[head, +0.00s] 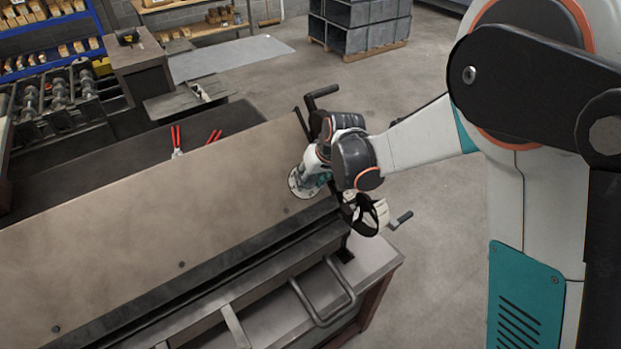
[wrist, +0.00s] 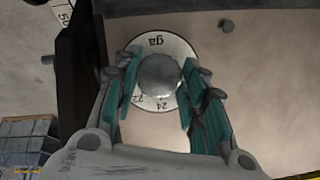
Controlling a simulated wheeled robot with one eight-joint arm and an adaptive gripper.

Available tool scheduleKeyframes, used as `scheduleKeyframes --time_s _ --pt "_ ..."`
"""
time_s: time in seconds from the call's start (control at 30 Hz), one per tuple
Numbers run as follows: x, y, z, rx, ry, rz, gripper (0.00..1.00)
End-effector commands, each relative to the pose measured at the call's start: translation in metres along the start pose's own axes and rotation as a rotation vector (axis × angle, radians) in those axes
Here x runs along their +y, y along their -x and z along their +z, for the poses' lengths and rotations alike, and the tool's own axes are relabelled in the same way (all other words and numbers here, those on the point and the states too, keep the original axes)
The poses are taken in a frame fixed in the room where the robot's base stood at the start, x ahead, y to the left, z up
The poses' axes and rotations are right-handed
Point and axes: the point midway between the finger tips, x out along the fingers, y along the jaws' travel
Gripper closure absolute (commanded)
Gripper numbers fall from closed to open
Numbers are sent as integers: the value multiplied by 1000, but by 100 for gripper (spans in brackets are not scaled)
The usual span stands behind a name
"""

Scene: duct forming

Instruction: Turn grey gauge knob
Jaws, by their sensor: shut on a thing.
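The grey gauge knob (wrist: 158,75) is round and sits at the middle of a pale dial (wrist: 155,43) marked "ga" and with numbers such as 24 and 22. In the wrist view my gripper (wrist: 158,88) has one teal-padded finger on each side of the knob and is shut on it. In the head view my gripper (head: 315,180) reaches down to the dial (head: 295,184) at the right end of the large brown machine panel (head: 170,225). The knob itself is hidden there behind my gripper and wrist.
A black crank handle (head: 322,92) stands just behind my wrist. Another handle (head: 400,219) and white gloves (head: 368,213) are at the machine's right end. Red-handled tools (head: 177,140) lie behind the panel. The floor to the right is open.

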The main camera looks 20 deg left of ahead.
Motion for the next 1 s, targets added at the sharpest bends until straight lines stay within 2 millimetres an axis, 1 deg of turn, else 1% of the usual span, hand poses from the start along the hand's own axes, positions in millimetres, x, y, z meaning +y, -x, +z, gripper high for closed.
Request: scheduleKeyframes --time_s 0.27,0.7,1.0 --pt "-1 -3 1 7 104 39 85" --pt "-2 -4 3 31 440 165 85" --pt "-3 -3 3 43 625 235 85"
